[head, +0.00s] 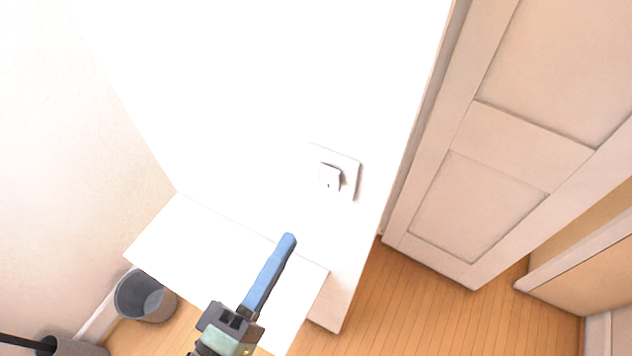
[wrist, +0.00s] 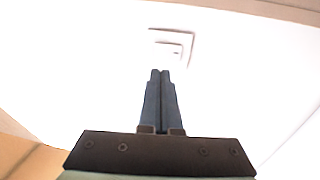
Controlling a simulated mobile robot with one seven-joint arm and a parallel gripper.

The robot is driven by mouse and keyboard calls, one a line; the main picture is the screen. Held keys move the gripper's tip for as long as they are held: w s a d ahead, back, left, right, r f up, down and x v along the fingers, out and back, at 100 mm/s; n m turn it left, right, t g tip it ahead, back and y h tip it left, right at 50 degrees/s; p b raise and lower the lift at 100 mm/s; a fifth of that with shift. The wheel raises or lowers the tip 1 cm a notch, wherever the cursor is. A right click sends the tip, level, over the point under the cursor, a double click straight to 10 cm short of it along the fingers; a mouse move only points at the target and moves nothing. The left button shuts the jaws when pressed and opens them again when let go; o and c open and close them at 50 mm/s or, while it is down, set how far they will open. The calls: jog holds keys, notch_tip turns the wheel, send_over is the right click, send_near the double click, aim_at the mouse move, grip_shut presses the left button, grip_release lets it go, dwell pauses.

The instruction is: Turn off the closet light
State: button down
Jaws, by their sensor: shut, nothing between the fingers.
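A white light switch (head: 331,176) with a raised square rocker sits on a square plate on the bright white wall, near its right edge. In the wrist view the switch (wrist: 173,46) is just beyond my fingertips, near the top middle. My gripper (head: 288,240), with long blue fingers, is shut and empty. It points up toward the switch from below and left in the head view. The fingertips appear apart from the switch. The wrist view shows the two fingers (wrist: 160,74) pressed together, pointing at the plate.
A white shelf-like panel (head: 185,225) lies below the switch, partly behind my gripper. A grey bin (head: 146,297) stands on the wooden floor at lower left. A panelled door (head: 478,200) stands to the right. Bare floor (head: 430,310) shows at lower right.

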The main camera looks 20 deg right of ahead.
aim_at(327, 174)
jog(key=p+x, duration=0.3)
jog(key=x, duration=0.5)
jog(key=shift+d+r, duration=0.1)
jog(key=shift+r, duration=0.05)
jog(key=shift+w+d, duration=0.45)
jog(key=shift+d, duration=0.05)
jog(key=shift+d, duration=0.1)
